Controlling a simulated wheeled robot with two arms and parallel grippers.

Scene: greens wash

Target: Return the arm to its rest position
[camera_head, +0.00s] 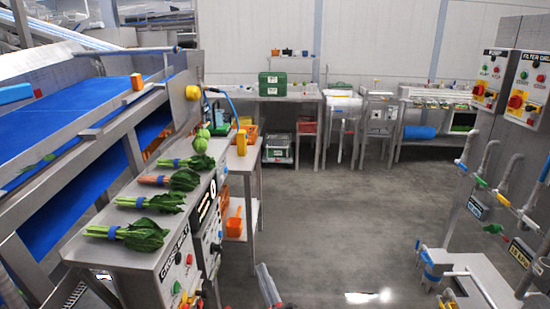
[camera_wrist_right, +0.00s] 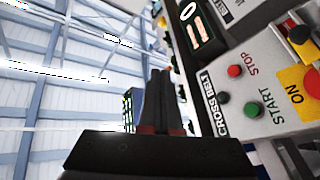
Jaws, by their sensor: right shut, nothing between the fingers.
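My right gripper (camera_head: 263,268) shows at the bottom middle of the head view, low in front of the cross belt machine, over the grey floor. In the right wrist view its two dark fingers (camera_wrist_right: 160,72) stand side by side, shut and empty, with red at their bases. The cross belt control panel (camera_wrist_right: 245,90) fills the right of that view, with a red stop button (camera_wrist_right: 235,71) and a green start button (camera_wrist_right: 253,109). I cannot tell the exact gap between fingers and panel. My left gripper is not in view.
Several bunches of greens (camera_head: 142,233) lie in a row on the steel machine top (camera_head: 140,262) at left. A blue conveyor belt (camera_head: 70,115) is beyond. A pipe and valve station (camera_head: 480,270) stands at right. The floor (camera_head: 340,220) between is clear.

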